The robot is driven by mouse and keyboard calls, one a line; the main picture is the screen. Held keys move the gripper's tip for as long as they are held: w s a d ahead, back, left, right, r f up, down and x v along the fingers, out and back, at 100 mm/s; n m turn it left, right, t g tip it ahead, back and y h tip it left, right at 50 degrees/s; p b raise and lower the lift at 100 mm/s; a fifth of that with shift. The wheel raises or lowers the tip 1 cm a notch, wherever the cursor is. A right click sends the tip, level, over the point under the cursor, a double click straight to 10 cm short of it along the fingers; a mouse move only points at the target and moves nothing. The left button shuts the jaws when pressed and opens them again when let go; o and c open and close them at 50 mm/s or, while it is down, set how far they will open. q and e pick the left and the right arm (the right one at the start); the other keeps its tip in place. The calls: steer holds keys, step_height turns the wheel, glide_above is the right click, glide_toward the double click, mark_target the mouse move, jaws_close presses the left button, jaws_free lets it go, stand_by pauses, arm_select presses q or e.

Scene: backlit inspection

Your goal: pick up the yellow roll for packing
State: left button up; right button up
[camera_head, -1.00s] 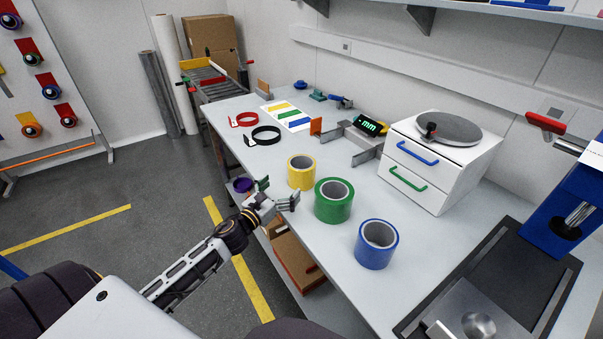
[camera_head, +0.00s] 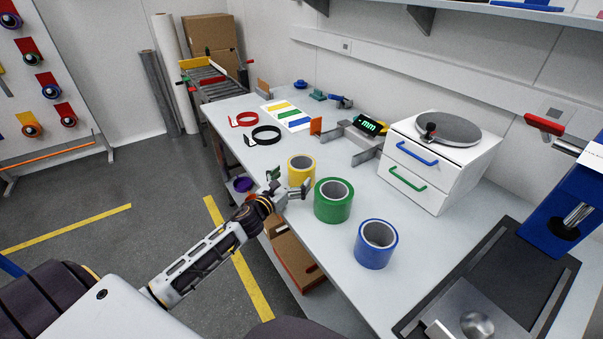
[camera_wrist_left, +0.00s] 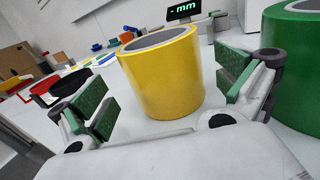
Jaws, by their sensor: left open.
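The yellow roll (camera_head: 301,168) stands upright on the white table near its left edge. In the left wrist view the yellow roll (camera_wrist_left: 163,78) sits between and slightly beyond the open fingers. My left gripper (camera_head: 289,183) is open and empty, close in front of the roll, with one green-padded finger on each side of its line. The left wrist view also shows the gripper (camera_wrist_left: 166,97). I cannot tell from these frames whether a pad touches the roll. My right gripper is not in view.
The green roll (camera_head: 333,201) stands close beside the right finger, also in the left wrist view (camera_wrist_left: 297,75). The blue roll (camera_head: 376,244) is nearer the front. A white drawer unit (camera_head: 437,168) and a gauge with a display (camera_head: 370,127) stand behind.

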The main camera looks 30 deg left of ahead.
mark_target(308, 165)
steer(key=shift+s+d, duration=0.1)
steer(key=shift+d, duration=0.05)
arm_select(q)
steer(key=shift+w, duration=0.15)
steer(key=shift+w+d, duration=0.1)
steer(key=shift+w, duration=0.25)
steer(key=shift+w+d, duration=0.2)
steer(key=shift+w, duration=0.7)
steer(key=shift+w+d+f, duration=0.1)
steer(key=shift+w+d, duration=0.05)
steer(key=shift+w, duration=1)
arm_select(e)
steer(key=shift+s+a+r, duration=0.2)
steer(key=shift+a, duration=0.15)
steer(key=shift+d, duration=0.1)
